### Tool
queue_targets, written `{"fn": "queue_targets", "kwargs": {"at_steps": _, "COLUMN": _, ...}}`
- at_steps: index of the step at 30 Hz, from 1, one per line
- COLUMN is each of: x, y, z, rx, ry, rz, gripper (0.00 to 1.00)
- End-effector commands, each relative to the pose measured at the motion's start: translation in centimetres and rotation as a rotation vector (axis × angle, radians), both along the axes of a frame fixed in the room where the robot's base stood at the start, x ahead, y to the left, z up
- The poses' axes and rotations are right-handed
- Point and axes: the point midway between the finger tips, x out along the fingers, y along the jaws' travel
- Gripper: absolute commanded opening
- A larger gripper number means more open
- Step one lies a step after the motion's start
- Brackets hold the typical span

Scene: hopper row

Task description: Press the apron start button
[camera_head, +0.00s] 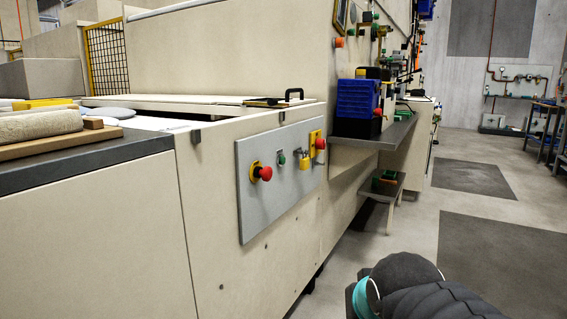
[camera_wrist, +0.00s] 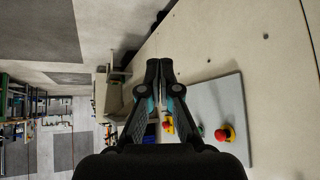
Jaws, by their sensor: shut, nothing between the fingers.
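A grey control panel (camera_head: 258,205) is fixed to the beige front of the apron unit. It carries a red mushroom button on a yellow collar (camera_head: 263,172), a small green button (camera_head: 281,158), a yellow padlock (camera_head: 304,161) and a red knob on a yellow plate (camera_head: 319,144). No label can be read. In the wrist view, my gripper (camera_wrist: 159,66) is shut and empty, its fingertips beside the panel (camera_wrist: 218,95) and apart from the buttons. The red mushroom button shows there too (camera_wrist: 226,134); my gripper's body hides part of the panel.
A dark shelf (camera_head: 375,140) with a blue bin (camera_head: 357,98) juts out just right of the panel. A lower step (camera_head: 383,188) sits beneath it. The left counter (camera_head: 85,150) holds boards and cloths. The floor at right (camera_head: 450,205) is open.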

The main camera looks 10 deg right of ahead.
Motion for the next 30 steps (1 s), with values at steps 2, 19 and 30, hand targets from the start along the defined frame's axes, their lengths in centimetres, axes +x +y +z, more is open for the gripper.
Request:
{"fn": "queue_targets", "kwargs": {"at_steps": 2, "x": 4.5, "y": -0.9, "z": 1.8, "rx": 0.017, "ry": -0.093, "rz": -0.051, "gripper": 0.0}}
{"fn": "queue_targets", "kwargs": {"at_steps": 19, "x": 33.0, "y": -3.3, "z": 12.0, "rx": 0.375, "ry": -0.793, "rz": -0.109, "gripper": 0.0}}
{"fn": "queue_targets", "kwargs": {"at_steps": 30, "x": 39.5, "y": -2.6, "z": 12.8, "rx": 0.591, "ry": -0.96, "rz": 0.001, "gripper": 0.0}}
